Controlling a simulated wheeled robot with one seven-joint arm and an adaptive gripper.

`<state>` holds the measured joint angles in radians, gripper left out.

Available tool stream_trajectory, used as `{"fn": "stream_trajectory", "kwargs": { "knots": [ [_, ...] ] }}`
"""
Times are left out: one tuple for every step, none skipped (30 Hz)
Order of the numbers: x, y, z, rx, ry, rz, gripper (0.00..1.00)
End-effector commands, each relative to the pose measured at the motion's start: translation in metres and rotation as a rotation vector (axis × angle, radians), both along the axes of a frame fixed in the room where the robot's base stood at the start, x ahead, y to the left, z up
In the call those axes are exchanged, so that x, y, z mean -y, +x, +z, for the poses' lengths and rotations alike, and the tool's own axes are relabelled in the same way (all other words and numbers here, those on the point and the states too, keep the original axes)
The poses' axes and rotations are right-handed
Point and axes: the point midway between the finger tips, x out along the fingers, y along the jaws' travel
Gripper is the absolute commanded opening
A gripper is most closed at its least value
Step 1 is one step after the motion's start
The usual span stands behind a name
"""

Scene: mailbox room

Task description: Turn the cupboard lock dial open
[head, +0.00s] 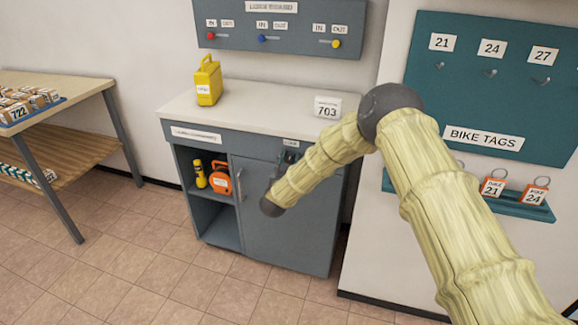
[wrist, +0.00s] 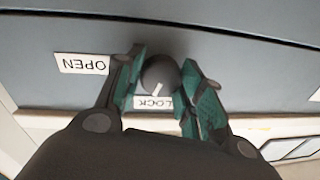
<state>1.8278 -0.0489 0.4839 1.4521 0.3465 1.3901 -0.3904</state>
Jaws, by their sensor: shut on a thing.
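The dark round lock dial (wrist: 160,74) sits on the grey cupboard front in the wrist view. Its white mark points down toward the LOCK label (wrist: 153,102), which is upside down and partly covered by a finger. The OPEN label (wrist: 82,64), also upside down, is to the left of the dial. My gripper (wrist: 164,82) is shut on the dial, with one teal-padded finger on each side. In the head view the cupboard (head: 283,215) stands against the wall, and my arm reaches across its upper right front; the dial is hard to make out there.
An open shelf at left holds a flashlight (head: 199,174) and an orange item (head: 220,180). A parcel table (head: 75,85) is at far left. The tiled floor in front is clear.

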Motion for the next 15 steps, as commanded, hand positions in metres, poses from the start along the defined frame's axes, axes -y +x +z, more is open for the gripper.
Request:
{"fn": "stream_trajectory", "kwargs": {
  "knots": [
    [0.0, 0.0001, -0.0048, 0.014, 0.043, 0.0, 0.14],
    [0.0001, -0.0001, -0.0049, 0.024, 0.071, 0.0, 0.14],
    [0.0001, -0.0002, -0.0052, 0.035, 0.107, 0.0, 0.14],
    [0.0003, -0.0002, -0.0055, 0.043, 0.135, -0.001, 0.14],
    [0.0005, -0.0002, -0.0057, 0.051, 0.161, -0.001, 0.14],
    [0.0008, -0.0002, -0.0059, 0.062, 0.197, -0.002, 0.14],
    [0.0007, -0.0003, -0.006, 0.071, 0.225, -0.001, 0.14],
    [0.0006, -0.0004, -0.006, 0.08, 0.253, -0.002, 0.14],
    [0.0004, -0.0003, -0.0058, 0.093, 0.289, -0.001, 0.14],
    [0.0002, -0.0004, -0.0058, 0.102, 0.317, -0.002, 0.14],
    [0.0005, -0.0003, -0.0058, 0.11, 0.342, -0.001, 0.14],
    [0.0007, -0.0002, -0.0058, 0.122, 0.379, -0.002, 0.14],
    [0.0007, -0.0001, -0.0058, 0.131, 0.405, -0.001, 0.14],
    [0.0007, 0.0, -0.0058, 0.14, 0.434, -0.001, 0.14],
    [0.0007, 0.0001, -0.0057, 0.152, 0.471, -0.001, 0.14]
  ]
}}
